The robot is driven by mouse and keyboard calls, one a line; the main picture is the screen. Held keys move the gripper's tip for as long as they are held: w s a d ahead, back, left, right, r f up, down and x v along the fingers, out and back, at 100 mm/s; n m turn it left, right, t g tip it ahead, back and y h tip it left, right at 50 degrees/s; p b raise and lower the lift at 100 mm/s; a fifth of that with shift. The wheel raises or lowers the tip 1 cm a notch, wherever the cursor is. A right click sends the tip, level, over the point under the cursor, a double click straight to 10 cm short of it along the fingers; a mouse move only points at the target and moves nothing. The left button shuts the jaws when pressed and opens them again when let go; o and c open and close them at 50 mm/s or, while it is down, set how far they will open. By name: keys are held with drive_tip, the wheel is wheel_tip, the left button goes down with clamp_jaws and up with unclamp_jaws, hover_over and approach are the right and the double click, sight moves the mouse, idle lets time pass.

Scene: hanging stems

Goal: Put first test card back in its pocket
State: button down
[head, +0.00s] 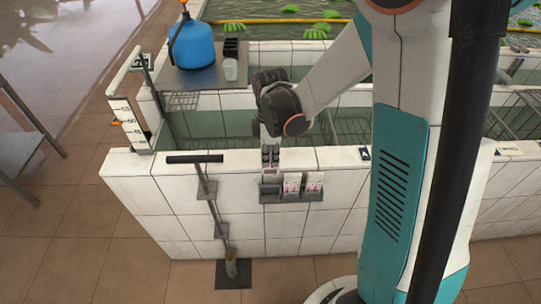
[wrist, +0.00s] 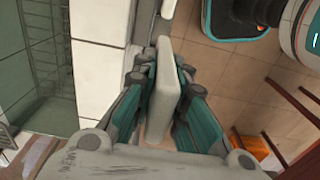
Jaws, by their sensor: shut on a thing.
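My gripper (head: 270,158) points down at the outer face of the white tiled tank wall, just above the left end of a small grey rack (head: 289,199). In the wrist view my gripper (wrist: 166,100) is shut on a pale test card (wrist: 170,72), gripped by its faces between the teal fingers. Two white cards with pink print, a middle one (head: 292,183) and a right one (head: 314,182), stand upright in the rack. The left pocket (head: 269,190) lies under my gripper. I cannot tell whether the held card's lower edge is inside it.
The tiled wall rim (wrist: 95,55) runs close beside my gripper. A black-handled pump (head: 210,200) stands left of the rack. A blue sprayer (head: 191,43) and a clear cup (head: 230,69) sit on a shelf behind.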

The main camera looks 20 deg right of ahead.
drive_tip(key=shift+w+f, duration=0.1)
drive_tip(key=shift+w, duration=0.1)
drive_tip(key=shift+s+f+b, duration=0.15)
drive_tip(key=shift+f+b, duration=4.65)
drive_tip(key=shift+f, duration=2.15)
drive_tip(key=shift+f+b, duration=0.35)
drive_tip(key=shift+f, duration=0.05)
drive_tip(key=c, duration=1.5)
unclamp_jaws()
drive_tip(key=shift+c, duration=0.2)
wheel_tip(320, 180, up, 12)
drive_tip(key=shift+r, duration=0.1)
